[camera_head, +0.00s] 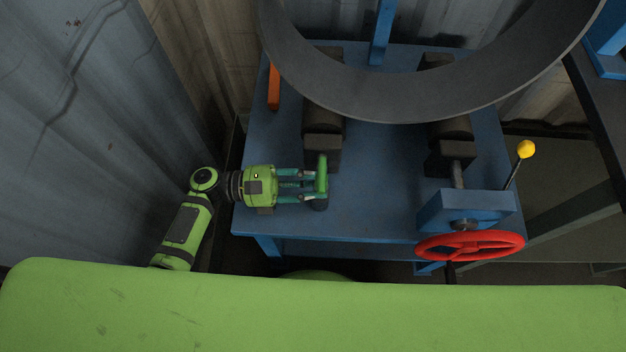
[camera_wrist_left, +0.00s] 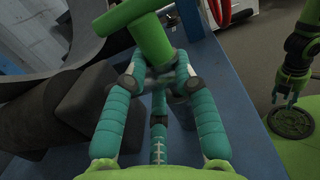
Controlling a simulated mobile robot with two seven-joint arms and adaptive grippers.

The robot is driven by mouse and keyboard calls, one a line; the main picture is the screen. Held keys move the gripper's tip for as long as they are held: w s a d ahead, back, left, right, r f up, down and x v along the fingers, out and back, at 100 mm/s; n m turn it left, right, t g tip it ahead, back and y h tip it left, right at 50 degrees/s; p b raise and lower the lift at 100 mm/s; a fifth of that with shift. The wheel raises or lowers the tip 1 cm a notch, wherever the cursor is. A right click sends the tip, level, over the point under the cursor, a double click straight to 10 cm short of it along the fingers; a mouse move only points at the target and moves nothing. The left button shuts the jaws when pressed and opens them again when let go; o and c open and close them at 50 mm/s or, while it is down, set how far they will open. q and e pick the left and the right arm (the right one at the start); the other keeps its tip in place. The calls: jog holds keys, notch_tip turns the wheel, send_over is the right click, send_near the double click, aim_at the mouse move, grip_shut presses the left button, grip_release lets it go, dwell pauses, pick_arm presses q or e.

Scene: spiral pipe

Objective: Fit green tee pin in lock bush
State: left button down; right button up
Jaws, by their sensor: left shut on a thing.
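The green tee pin (camera_head: 322,174) is at the front of the blue table, in front of the left dark block. My left gripper (camera_head: 308,186) comes in from the left and is shut on the pin. In the left wrist view the pin's crossbar and stem (camera_wrist_left: 151,42) rise above the teal fingers (camera_wrist_left: 163,84); its lower end is hidden by them. A short dark round piece, perhaps the lock bush (camera_head: 318,204), shows just below the pin. I cannot tell whether the pin is in it. My right gripper (camera_wrist_left: 284,98) hangs at the right of the wrist view.
A large grey ring (camera_head: 420,108) rests above two dark roller blocks on the blue table (camera_head: 385,200). An orange bar (camera_head: 274,87) stands at the back left. A red handwheel (camera_head: 470,246) and a yellow-knobbed lever (camera_head: 526,149) are at the right. The corrugated wall (camera_head: 90,120) is close on the left.

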pick_arm(q)
jog(key=shift+f, duration=0.4)
jog(key=c, duration=0.9)
grip_release()
jog(key=shift+s+f, duration=0.2)
jog(key=shift+f, duration=0.05)
jog(key=a, duration=0.7)
jog(key=shift+a, duration=0.25)
